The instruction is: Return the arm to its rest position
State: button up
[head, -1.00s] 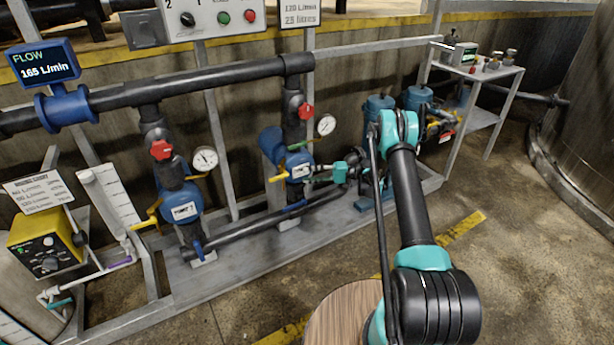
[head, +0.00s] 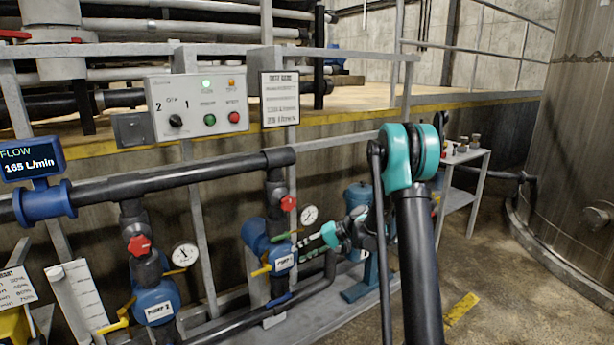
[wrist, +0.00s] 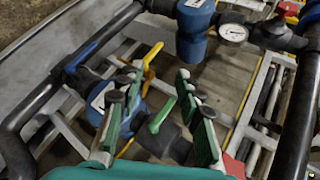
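My arm reaches from the lower right of the head view toward the right-hand blue pump (head: 258,236). My gripper (wrist: 157,82) is open, with its green-padded fingers spread apart in the wrist view. A green lever (wrist: 162,115) shows in the gap between the fingers, and I cannot tell whether it is touched. Nothing is visibly held. In the head view the gripper is small, beside the pump, and its fingertips are hard to make out.
Dark pipes (head: 190,180), red valve knobs (head: 289,202) and pressure gauges (head: 309,214) crowd the gripper. A control box (head: 198,105) is on the railing behind. A small side table (head: 466,165) stands to the right. A large tank (head: 580,130) is at far right; floor before it is clear.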

jog(key=s+d+t+h, duration=0.1)
jog(key=s+d+h, duration=0.2)
jog(key=s+d, duration=0.3)
jog(key=s+d+t+h, duration=0.1)
jog(key=s+d+h, duration=0.3)
jog(key=s, duration=1.1)
jog(key=s+d+t+h, duration=0.2)
jog(key=s+d+h, duration=0.2)
jog(key=s+d, duration=0.6)
jog(key=shift+s+d+r, duration=0.25)
jog(key=shift+s+r, duration=0.1)
jog(key=shift+s, duration=0.4)
